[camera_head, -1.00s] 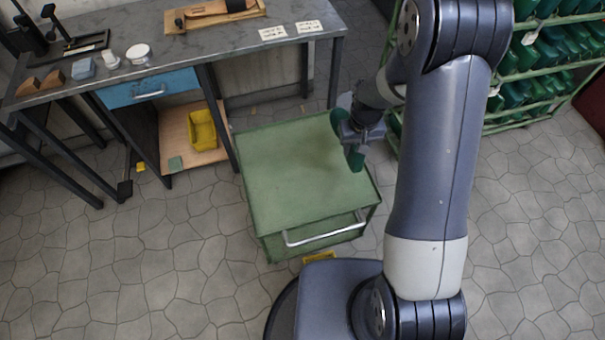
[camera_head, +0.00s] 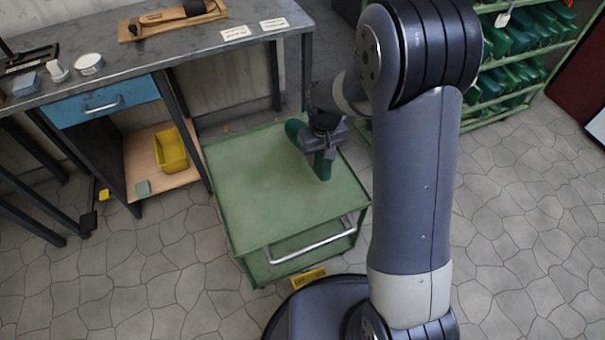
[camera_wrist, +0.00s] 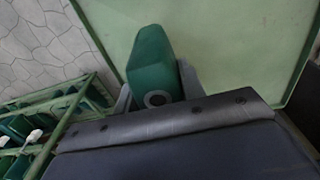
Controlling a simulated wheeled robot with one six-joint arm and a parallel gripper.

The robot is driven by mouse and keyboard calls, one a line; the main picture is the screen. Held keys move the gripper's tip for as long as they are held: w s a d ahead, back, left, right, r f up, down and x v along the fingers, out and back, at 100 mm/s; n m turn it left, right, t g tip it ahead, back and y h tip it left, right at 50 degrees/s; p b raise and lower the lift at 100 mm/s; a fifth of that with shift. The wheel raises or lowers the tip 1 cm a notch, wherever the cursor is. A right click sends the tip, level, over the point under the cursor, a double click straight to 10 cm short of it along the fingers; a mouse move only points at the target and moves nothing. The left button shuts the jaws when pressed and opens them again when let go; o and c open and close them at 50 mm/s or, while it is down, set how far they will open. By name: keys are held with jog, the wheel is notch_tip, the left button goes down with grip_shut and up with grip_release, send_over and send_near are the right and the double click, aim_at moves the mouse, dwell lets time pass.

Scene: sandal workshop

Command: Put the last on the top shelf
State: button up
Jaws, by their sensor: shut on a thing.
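The last is a dark green block-like form (camera_head: 322,166), held in my gripper (camera_head: 324,150) above the far right part of the green cart's top (camera_head: 260,195). In the wrist view the last (camera_wrist: 152,60) sticks out between the two grey fingers of my gripper (camera_wrist: 160,90), with a dark round hole in its near end. The cart top also shows in the wrist view (camera_wrist: 235,60). My gripper is shut on the last. Whether the last touches the cart top is hard to tell. A green rack with several shelves (camera_head: 500,122) stands at the right, full of similar green lasts (camera_head: 515,75).
A grey workbench (camera_head: 110,40) with a blue drawer (camera_head: 105,100) stands at the left, holding tools and a sandal board. A yellow bin (camera_head: 171,150) sits on its lower shelf. The cart's handle (camera_head: 312,242) faces my base. The tiled floor at right (camera_head: 510,220) is clear.

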jog(key=shift+f+b, duration=0.8)
jog(key=shift+f, duration=2.8)
jog(key=shift+f, duration=0.1)
jog(key=o, duration=1)
jog(key=r+p, duration=0.1)
jog(key=r, duration=0.3)
jog(key=r+p, duration=0.1)
jog(key=r, duration=0.3)
jog(key=r+p, duration=0.1)
jog(key=r, duration=0.3)
jog(key=shift+s+d+r, duration=0.1)
jog(key=shift+s, duration=0.2)
